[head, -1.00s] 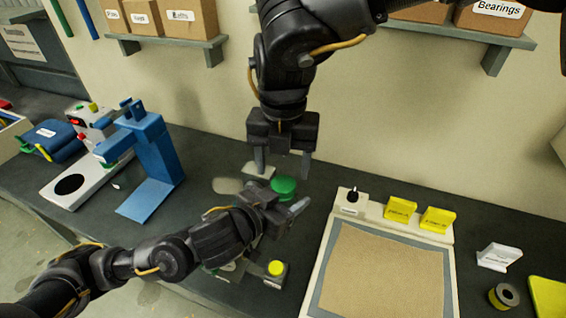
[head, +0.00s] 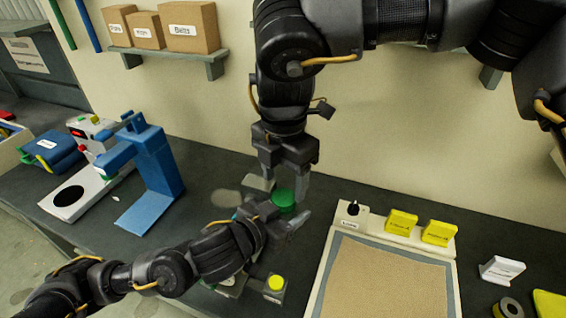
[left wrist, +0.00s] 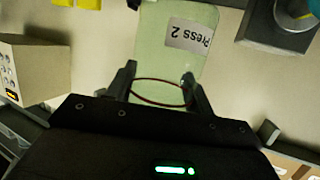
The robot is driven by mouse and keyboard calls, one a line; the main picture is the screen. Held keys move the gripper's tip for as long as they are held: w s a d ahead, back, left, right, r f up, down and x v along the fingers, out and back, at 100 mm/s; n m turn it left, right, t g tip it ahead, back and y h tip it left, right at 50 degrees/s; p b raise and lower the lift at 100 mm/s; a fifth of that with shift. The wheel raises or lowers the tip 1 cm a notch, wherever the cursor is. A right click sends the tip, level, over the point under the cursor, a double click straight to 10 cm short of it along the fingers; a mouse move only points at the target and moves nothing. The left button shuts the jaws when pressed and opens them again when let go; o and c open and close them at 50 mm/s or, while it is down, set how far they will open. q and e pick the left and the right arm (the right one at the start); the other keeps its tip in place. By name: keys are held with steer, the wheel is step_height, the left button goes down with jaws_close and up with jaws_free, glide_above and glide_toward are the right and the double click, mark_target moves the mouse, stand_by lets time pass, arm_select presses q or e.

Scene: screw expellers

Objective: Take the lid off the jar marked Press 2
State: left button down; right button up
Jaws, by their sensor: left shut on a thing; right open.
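The jar marked Press 2 (left wrist: 160,50) is pale green and see-through, with its label showing in the left wrist view. My left gripper (left wrist: 158,82) is shut on the jar, one finger on each side. In the head view, my left gripper (head: 275,222) hides most of the jar. The green lid (head: 284,199) shows just above it. My right gripper (head: 286,186) is open and points down from above, its fingers at either side of the lid. Whether they touch the lid cannot be told.
A blue press stand (head: 155,170) and a white device (head: 72,192) stand at left. A box with a yellow button (head: 276,284) is close below my left gripper. A mat-covered tray (head: 325,275) and yellow cards (head: 400,222) are at right.

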mark_target(284, 197)
steer(key=shift+f, duration=2)
steer(key=shift+c, duration=0.2)
steer(key=c, duration=1)
steer(key=n, duration=0.6)
steer(key=shift+n, duration=0.4)
steer(key=o, duration=1.1)
